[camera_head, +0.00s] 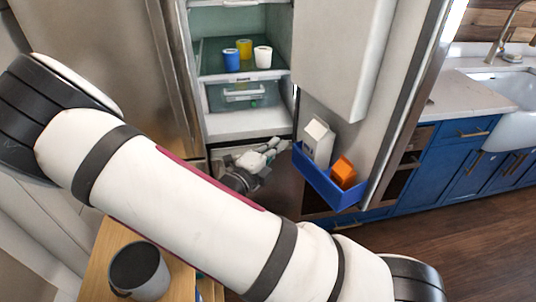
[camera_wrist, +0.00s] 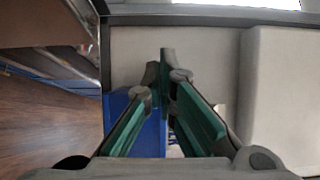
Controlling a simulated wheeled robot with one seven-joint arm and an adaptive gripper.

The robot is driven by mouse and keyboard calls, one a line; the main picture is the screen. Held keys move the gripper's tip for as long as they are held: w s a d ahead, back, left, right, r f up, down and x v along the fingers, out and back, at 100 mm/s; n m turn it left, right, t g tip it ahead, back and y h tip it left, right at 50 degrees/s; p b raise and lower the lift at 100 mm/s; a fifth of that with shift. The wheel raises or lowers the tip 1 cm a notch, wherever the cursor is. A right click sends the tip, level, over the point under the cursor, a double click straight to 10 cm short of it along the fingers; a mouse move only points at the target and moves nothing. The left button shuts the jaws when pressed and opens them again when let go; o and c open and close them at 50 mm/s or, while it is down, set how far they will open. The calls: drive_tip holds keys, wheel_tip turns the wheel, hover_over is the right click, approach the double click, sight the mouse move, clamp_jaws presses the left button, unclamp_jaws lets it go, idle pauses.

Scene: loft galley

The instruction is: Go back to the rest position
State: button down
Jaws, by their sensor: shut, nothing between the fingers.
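My gripper (camera_head: 274,148) is in front of the lower part of the open fridge, left of the door's blue bin (camera_head: 322,190). In the wrist view its green-padded fingers (camera_wrist: 167,72) come together at the tips, with nothing held between them. The blue bin (camera_wrist: 118,105) shows behind and left of the fingers there. My arm crosses the head view and hides part of the fridge front and floor.
The fridge door (camera_head: 400,100) stands open at right; its bin holds a white carton (camera_head: 318,140) and an orange box (camera_head: 343,172). Blue, yellow and white cups (camera_head: 263,57) stand on a fridge shelf. A wooden cabinet with a grey pot (camera_head: 140,272) is at lower left.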

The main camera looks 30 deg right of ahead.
drive_tip(key=shift+v, duration=1.95)
drive_tip(key=s+d+r+m+g+y, duration=0.1)
drive_tip(key=s+r+m+g+y, duration=0.35)
drive_tip(key=m, duration=0.65)
drive_tip(key=s+d+r+m+g+y, duration=0.1)
drive_tip(key=s+m+g+y, duration=0.1)
drive_tip(key=s+m+g, duration=0.55)
drive_tip(key=s+a+r+m+t+y, duration=0.4)
drive_tip(key=r+m, duration=0.2)
drive_tip(key=m, duration=0.5)
drive_tip(key=s+a+r+m+t+y, duration=0.4)
drive_tip(key=r+m, duration=0.3)
drive_tip(key=m, duration=0.5)
drive_tip(key=shift+s+a+r+t+y, duration=0.2)
drive_tip(key=shift+s+a+t+y, duration=0.3)
drive_tip(key=shift+a+y, duration=0.3)
drive_tip(key=shift+s+r, duration=0.1)
